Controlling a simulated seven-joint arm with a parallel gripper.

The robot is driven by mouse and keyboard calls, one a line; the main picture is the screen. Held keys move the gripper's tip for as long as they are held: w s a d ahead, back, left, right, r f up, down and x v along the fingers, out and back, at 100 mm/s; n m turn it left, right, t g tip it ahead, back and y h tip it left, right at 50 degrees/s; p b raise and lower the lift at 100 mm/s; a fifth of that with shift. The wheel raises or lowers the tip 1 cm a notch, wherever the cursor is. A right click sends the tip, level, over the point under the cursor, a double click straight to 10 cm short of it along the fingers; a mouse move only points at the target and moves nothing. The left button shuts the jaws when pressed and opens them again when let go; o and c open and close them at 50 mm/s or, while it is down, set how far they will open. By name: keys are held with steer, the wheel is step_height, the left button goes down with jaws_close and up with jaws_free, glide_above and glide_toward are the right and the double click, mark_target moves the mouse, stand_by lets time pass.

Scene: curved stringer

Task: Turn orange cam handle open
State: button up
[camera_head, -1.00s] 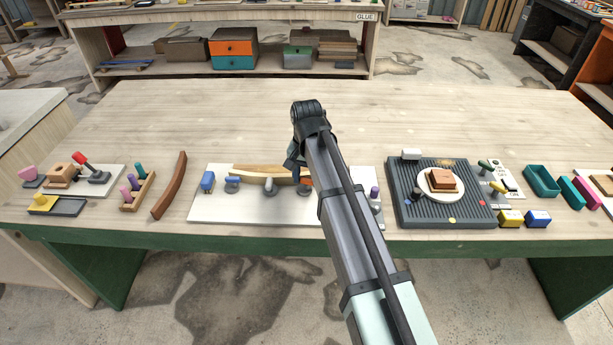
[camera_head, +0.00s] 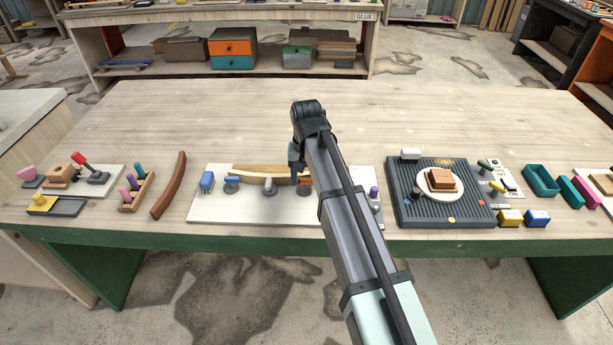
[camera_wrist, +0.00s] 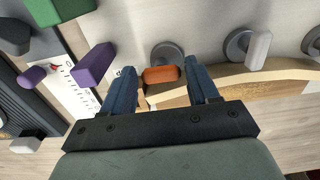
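The orange cam handle (camera_wrist: 161,75) shows in the wrist view between my two fingers, at the end of the curved wooden stringer. It sits beside a round grey base (camera_wrist: 167,53). In the head view the orange handle (camera_head: 304,181) is partly hidden by my arm. My gripper (camera_wrist: 163,84) is open, with one blue finger on each side of the handle and gaps to both. The curved stringer (camera_head: 262,172) lies on the white board (camera_head: 222,208). A white handle (camera_wrist: 258,50) stands along the stringer, with a blue handle (camera_head: 231,181) farther left.
A purple handle (camera_wrist: 93,66) and a green block (camera_wrist: 60,10) are near my gripper in the wrist view. A ribbed dark plate (camera_head: 406,207) with a turntable stands right of the board. The table's back half is clear.

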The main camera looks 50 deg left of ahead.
mark_target(307, 180)
steer(key=shift+r, duration=0.1)
step_height(307, 180, up, 14)
steer(key=shift+f, duration=0.2)
stand_by(0.4)
stand_by(0.5)
